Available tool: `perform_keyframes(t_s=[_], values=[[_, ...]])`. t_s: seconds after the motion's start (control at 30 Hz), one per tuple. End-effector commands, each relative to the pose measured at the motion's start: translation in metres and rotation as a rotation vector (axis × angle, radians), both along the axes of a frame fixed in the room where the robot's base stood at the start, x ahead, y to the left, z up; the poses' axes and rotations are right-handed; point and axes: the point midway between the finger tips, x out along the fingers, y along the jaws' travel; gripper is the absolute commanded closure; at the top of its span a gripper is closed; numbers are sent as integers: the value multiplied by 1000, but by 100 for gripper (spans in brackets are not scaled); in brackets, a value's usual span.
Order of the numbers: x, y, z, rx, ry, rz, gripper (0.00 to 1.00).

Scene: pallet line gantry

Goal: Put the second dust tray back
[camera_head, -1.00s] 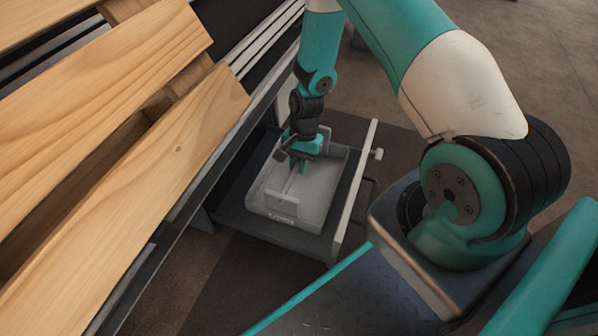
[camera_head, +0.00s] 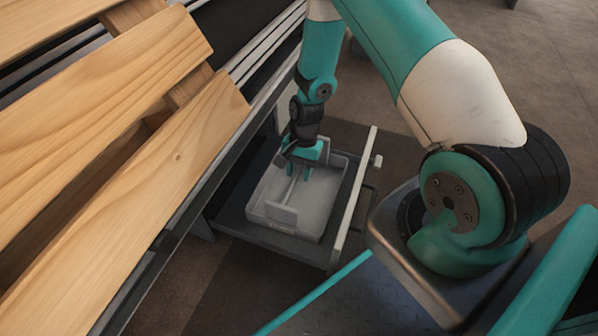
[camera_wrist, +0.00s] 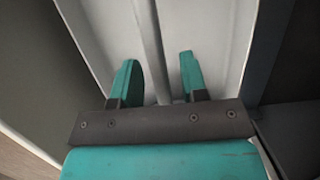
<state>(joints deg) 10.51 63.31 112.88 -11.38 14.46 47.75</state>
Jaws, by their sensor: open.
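The dust tray (camera_head: 318,205) is a light grey, shallow, open box. It sits in the pulled-out dark drawer frame (camera_head: 262,232) beside the pallet line. A thin raised rib (camera_wrist: 150,45) runs along the tray's middle. My gripper (camera_head: 299,172) is over the tray, pointing down, near its far end. In the wrist view my two teal fingers (camera_wrist: 158,78) are apart, one on each side of the rib, with gaps between them and it. Nothing is held. I cannot tell how high the fingertips are above the tray floor.
Wooden pallet boards (camera_head: 110,130) lie on the line at the left, above the drawer's level. The drawer's light front panel (camera_head: 352,195) with a knob stands at its right side. Brown floor (camera_head: 215,285) is clear in front of the drawer.

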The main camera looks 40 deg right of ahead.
Motion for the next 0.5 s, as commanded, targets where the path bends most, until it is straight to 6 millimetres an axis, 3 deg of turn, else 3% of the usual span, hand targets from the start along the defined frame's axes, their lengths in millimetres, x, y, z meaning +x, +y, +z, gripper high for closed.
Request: perform_keyframes(t_s=[0.03,0.2,0.5], values=[[2,-3,18,0,-2,-1,60],[8,-11,57,-1,-2,-1,60],[15,-22,100,0,-1,0,60]])
